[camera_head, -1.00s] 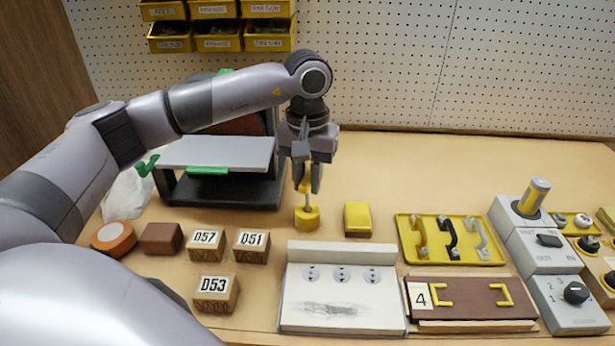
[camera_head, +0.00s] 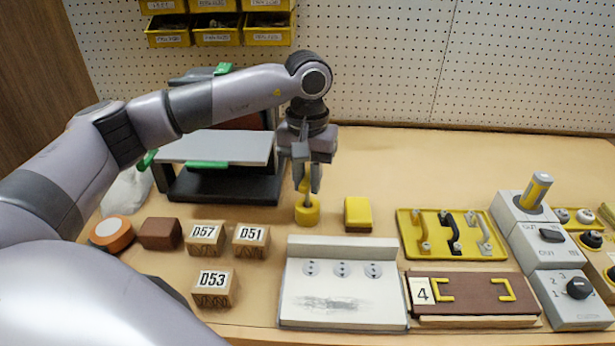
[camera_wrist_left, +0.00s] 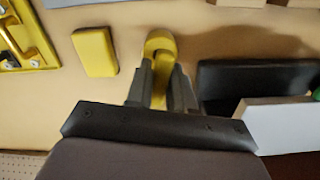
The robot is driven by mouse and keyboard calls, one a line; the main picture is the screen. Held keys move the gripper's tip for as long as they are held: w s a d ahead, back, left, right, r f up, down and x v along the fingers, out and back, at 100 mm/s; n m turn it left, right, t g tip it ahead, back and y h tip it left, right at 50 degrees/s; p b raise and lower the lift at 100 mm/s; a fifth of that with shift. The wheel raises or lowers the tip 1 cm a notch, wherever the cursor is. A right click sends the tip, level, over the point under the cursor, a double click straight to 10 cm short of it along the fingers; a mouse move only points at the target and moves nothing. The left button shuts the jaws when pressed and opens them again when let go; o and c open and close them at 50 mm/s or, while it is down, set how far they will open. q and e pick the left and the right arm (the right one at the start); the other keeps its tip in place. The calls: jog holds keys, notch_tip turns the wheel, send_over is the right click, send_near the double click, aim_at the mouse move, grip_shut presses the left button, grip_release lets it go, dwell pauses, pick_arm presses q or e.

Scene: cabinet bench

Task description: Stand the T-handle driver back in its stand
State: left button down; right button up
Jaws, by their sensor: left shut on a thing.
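A round yellow stand (camera_head: 307,213) is on the bench directly below. The shaft's lower end meets the top of the stand; I cannot tell how deep it is in the hole. In the left wrist view my left gripper (camera_wrist_left: 161,88) has its fingers on either side of yellow, with the rounded yellow shape (camera_wrist_left: 160,42) just beyond them. The gripper hides part of the handle. My right gripper is not in view.
A yellow block (camera_head: 358,214) stands close to the right of the stand. A black and grey rack (camera_head: 225,188) is close at left. A white plate with sockets (camera_head: 342,300) lies in front, wooden blocks (camera_head: 205,238) at front left. The bench behind right is clear.

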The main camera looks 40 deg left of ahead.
pick_arm(q)
jog(key=shift+f+b, duration=0.8)
jog(key=shift+f, duration=0.25)
dwell(0.8)
jog(key=c, duration=0.7)
grip_release()
jog(key=shift+o, duration=0.2)
jog(key=shift+r, duration=0.15)
jog(key=shift+r+p, duration=2.5)
jog(key=shift+r, duration=0.9)
jog(key=shift+r, duration=0.1)
